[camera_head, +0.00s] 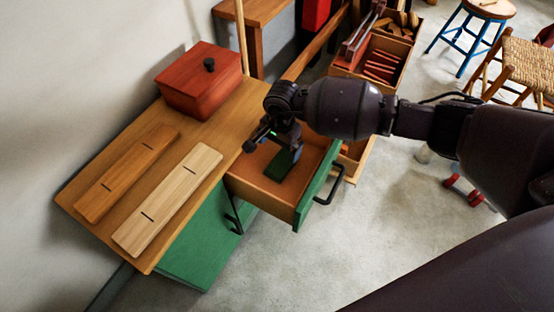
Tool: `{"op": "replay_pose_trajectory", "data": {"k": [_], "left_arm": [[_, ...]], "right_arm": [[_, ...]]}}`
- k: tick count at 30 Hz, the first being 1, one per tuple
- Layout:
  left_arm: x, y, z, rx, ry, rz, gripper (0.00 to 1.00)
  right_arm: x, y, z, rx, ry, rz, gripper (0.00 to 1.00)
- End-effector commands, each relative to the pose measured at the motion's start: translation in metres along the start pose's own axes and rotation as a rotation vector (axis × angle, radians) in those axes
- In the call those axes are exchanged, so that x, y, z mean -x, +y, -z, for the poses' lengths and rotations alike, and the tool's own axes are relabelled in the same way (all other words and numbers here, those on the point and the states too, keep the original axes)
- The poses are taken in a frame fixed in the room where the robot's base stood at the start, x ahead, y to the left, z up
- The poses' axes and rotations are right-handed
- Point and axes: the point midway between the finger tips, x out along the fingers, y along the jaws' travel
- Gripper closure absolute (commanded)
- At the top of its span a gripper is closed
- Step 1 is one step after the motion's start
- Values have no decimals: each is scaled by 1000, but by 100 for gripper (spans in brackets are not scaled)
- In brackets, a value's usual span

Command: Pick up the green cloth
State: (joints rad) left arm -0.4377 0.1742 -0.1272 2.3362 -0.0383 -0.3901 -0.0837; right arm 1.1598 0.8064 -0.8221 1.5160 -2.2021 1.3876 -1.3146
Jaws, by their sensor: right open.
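The green cloth (278,166) lies on the floor of the open drawer (254,192), a small dark green patch. My right arm reaches in from the right above the drawer. My right gripper (272,148) points down over the drawer, just above or at the cloth, and is open. Its fingers hide part of the cloth's upper end, and I cannot tell whether they touch it. My left gripper is not in view.
The drawer belongs to a green cabinet (205,240) with a wooden top (180,210). On the top are a red box (200,88) with a black knob and two slotted wooden boards (128,172). A tool crate (385,55) and stools stand behind. The floor at front is clear.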

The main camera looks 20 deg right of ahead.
Motion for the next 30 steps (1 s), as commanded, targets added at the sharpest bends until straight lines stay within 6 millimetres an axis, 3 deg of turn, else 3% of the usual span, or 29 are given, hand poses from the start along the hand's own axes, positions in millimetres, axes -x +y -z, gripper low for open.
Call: {"op": "replay_pose_trajectory", "data": {"k": [5, 13, 20, 30], "left_arm": [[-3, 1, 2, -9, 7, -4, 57], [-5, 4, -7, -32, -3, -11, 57], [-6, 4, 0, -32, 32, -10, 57], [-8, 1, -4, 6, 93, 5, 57]], "right_arm": [[-8, -1, 11, 23, 44, -18, 1], [-47, 1, 11, 21, 38, -22, 1], [-64, 0, 11, 21, 39, -17, 1], [-107, 1, 9, 20, 37, -19, 1]]}}
